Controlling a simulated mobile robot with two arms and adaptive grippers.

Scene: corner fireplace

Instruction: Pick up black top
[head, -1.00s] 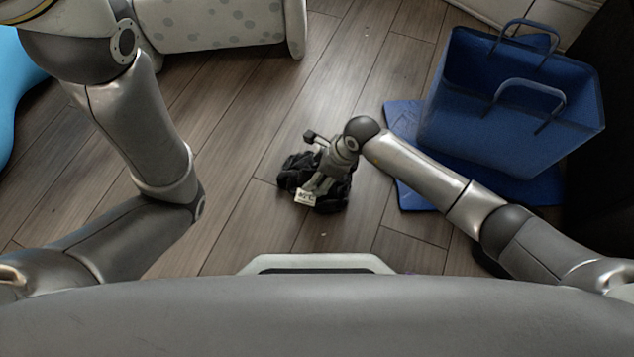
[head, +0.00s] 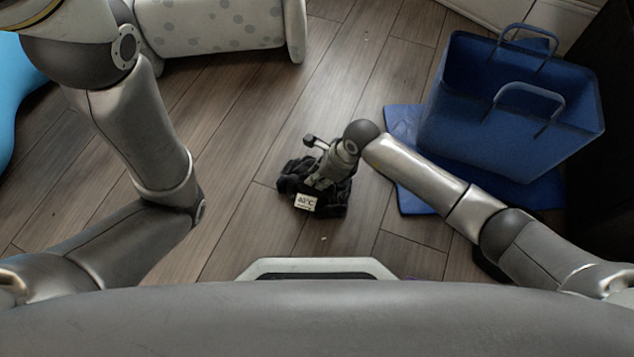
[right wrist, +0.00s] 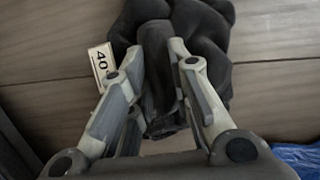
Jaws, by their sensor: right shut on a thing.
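The black top (head: 296,178) is a crumpled dark cloth on the wooden floor in the middle of the head view, with a white tag reading 40°C on its near side. My right gripper (head: 322,186) comes down on it from above and is shut on a fold of it. In the right wrist view the black top (right wrist: 205,40) fills the space beyond and between the fingers of my right gripper (right wrist: 160,55). The head view does not show my left gripper, only its arm at the left.
A blue bag (head: 500,115) with two handles stands on a blue mat (head: 408,190) at the right. A pale dotted piece of furniture (head: 225,27) is at the top left. A bright blue thing (head: 15,110) lies at the left edge.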

